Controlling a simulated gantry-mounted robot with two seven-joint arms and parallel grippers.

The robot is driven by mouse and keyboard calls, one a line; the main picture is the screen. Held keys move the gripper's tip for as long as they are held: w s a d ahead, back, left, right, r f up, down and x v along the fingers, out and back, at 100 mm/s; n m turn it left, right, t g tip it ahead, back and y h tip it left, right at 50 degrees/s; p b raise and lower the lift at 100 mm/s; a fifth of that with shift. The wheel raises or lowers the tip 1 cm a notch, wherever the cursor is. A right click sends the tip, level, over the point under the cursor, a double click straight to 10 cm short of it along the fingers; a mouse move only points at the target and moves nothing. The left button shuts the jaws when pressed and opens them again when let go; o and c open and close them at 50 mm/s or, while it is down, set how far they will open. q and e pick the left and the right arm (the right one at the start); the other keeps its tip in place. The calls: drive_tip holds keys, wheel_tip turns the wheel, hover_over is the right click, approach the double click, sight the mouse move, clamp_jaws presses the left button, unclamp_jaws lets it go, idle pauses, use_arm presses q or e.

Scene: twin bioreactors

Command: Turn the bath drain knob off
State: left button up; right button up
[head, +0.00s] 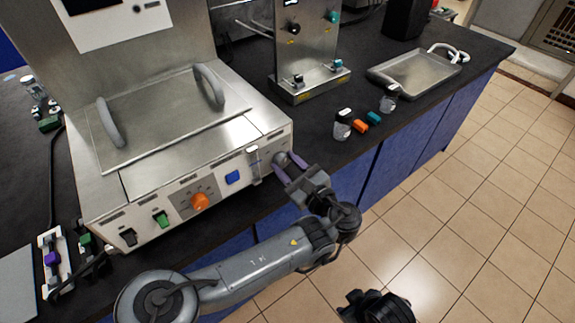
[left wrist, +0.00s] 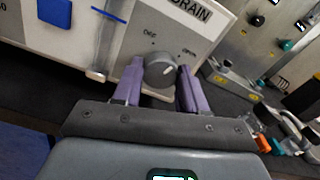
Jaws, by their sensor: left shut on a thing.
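The bath drain knob (left wrist: 160,70) is a round grey knob under the DRAIN label (left wrist: 192,10) on the bath's front panel. A small OFF marking is at its upper left and another word, too small to read surely, at its upper right. A light mark on the knob is on its right side. My left gripper (head: 284,168), with purple finger pads, is shut on the knob (head: 281,159) at the panel's right end. Its fingers (left wrist: 158,88) are on both sides of the knob in the left wrist view.
The steel bath (head: 170,125) has a closed lid with two grey handles. An orange knob (head: 200,201), green switch (head: 161,219) and blue button (head: 232,177) are on its front. Right of it stand a steel unit (head: 305,90), small bottles and a tray (head: 415,77). A dark part of mine shows at the bottom.

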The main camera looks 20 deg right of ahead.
use_arm(q)
drive_tip(key=n+b, duration=0.1)
drive_tip(key=n, duration=0.1)
drive_tip(key=shift+f+n, duration=0.1)
drive_tip(key=shift+n, duration=0.3)
drive_tip(key=n+b, duration=0.1)
drive_tip(key=n, duration=0.1)
drive_tip(key=shift+n+b, duration=0.3)
drive_tip(key=shift+n, duration=0.1)
drive_tip(key=n+b, duration=0.2)
drive_tip(key=n, duration=0.1)
drive_tip(key=shift+f+n+b, duration=0.1)
drive_tip(key=shift+n+b, duration=0.2)
drive_tip(key=shift+b, duration=0.05)
drive_tip(key=shift+r+n+b, duration=0.2)
drive_tip(key=shift+n+b, duration=1.25)
drive_tip(key=shift+n, duration=0.25)
drive_tip(key=o, duration=1.1)
drive_tip(key=shift+c, duration=0.2)
